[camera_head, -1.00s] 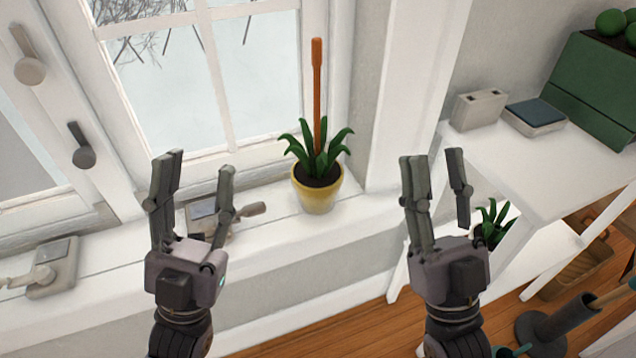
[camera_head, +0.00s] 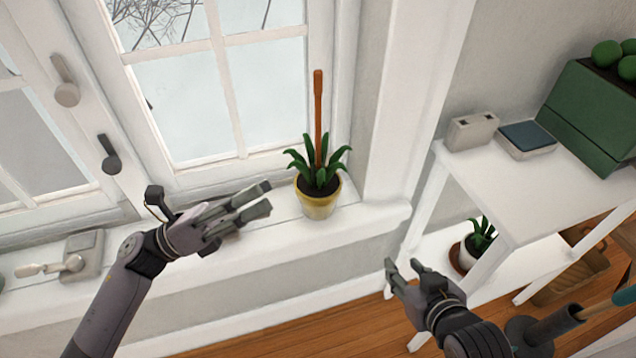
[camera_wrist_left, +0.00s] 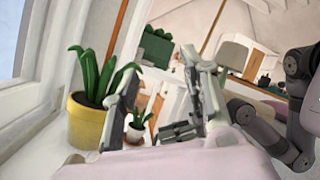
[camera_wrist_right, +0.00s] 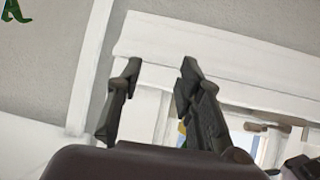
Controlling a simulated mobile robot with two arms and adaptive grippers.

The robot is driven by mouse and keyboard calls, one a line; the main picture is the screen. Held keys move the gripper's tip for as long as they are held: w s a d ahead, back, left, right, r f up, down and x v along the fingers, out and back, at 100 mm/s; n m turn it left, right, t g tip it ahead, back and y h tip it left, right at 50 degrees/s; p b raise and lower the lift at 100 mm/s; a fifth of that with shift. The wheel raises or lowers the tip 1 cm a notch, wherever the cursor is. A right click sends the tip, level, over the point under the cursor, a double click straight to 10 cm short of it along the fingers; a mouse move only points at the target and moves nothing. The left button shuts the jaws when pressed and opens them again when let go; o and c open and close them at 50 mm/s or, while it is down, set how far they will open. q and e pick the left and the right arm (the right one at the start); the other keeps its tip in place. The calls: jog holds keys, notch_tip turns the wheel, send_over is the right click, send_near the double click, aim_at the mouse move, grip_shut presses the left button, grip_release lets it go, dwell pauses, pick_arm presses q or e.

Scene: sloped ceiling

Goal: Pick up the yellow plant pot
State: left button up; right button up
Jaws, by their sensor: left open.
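The yellow plant pot (camera_head: 318,206) stands upright on the white windowsill, with green leaves and a tall brown stick in its soil. It also shows at the left of the left wrist view (camera_wrist_left: 86,124). My left gripper (camera_head: 267,198) is open and empty over the sill. It points right towards the pot, with its fingertips a short way left of it and apart from it. My right gripper (camera_head: 403,264) is open and empty in front of the sill, below and right of the pot. The right wrist view (camera_wrist_right: 160,66) shows its fingers apart.
The window (camera_head: 205,105) is behind the sill (camera_head: 262,226), and a wall post rises right of the pot. A white shelf table (camera_head: 512,185) stands at the right, with a green planter (camera_head: 594,118) on top and a small white potted plant (camera_head: 473,254) lower down.

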aim_at(313, 168)
pick_arm(q)
jog(key=w+a+f+m+y, duration=0.1)
jog(key=a+m, duration=0.1)
jog(key=w+a+f+m+y+p, duration=0.1)
jog(key=w+a+m+y, duration=0.1)
jog(key=w+a+f+m+g+y+p, duration=0.1)
jog(key=w+a+m, duration=0.1)
jog(key=shift+w+f+m, duration=0.15)
jog(key=shift+f+m, duration=0.1)
jog(key=shift+m, duration=0.05)
jog(key=x, duration=0.8)
jog(key=p+x, duration=0.1)
jog(key=x, duration=0.2)
jog(key=shift+w+d+f, duration=0.25)
jog(key=shift+d+f, duration=0.1)
jog(key=shift+f+x, duration=0.15)
jog(key=shift+x, duration=1.2)
jog(key=shift+f+x, duration=0.2)
jog(key=shift+x, duration=1.1)
pick_arm(e)
jog(key=s+d+f+g+h, duration=0.1)
jog(key=s+d+f+g, duration=0.2)
jog(key=s+f+g, duration=0.4)
jog(key=s, duration=0.4)
jog(key=shift+d+f+h, duration=0.15)
jog(key=shift+d+h, duration=0.25)
pick_arm(q)
jog(key=shift+c, duration=0.2)
